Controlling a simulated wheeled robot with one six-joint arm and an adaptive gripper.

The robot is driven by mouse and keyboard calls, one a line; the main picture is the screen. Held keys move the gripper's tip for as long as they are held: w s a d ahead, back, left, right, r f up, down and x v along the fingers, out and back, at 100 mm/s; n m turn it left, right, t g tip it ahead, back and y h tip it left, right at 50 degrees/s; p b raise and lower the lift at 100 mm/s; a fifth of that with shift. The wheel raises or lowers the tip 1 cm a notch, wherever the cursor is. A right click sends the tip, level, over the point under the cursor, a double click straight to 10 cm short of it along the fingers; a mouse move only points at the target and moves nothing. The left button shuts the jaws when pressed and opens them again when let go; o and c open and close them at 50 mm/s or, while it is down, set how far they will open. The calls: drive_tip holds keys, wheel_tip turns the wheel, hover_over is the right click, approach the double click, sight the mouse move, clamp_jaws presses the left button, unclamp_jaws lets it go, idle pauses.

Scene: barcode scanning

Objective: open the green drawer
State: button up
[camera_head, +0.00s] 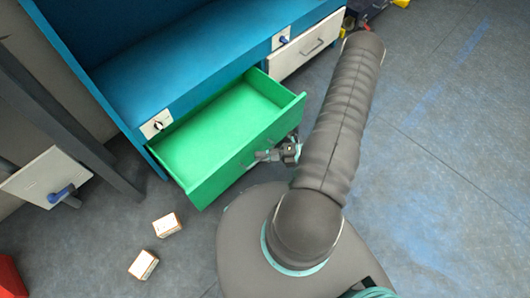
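The green drawer (241,158) is pulled well out from the blue cabinet (200,62), and its empty interior shows. My gripper (268,155) is at the outer side of the drawer's front panel, near its right part. My gripper is small in the picture and partly hidden by my arm. I cannot tell whether its fingers are closed on a handle, and the drawer's handle cannot be made out clearly.
A white drawer (307,52) with a handle is to the right of the green drawer. Two small boxes (167,225) (143,265) lie on the floor at lower left. A white panel with a blue knob (62,193) is at left. Floor at right is clear.

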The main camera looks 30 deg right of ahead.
drive_tip(key=o, duration=0.3)
drive_tip(key=shift+a, duration=0.1)
drive_tip(key=shift+d, duration=0.25)
drive_tip(key=v, duration=1.1)
drive_tip(key=shift+s+d, duration=0.3)
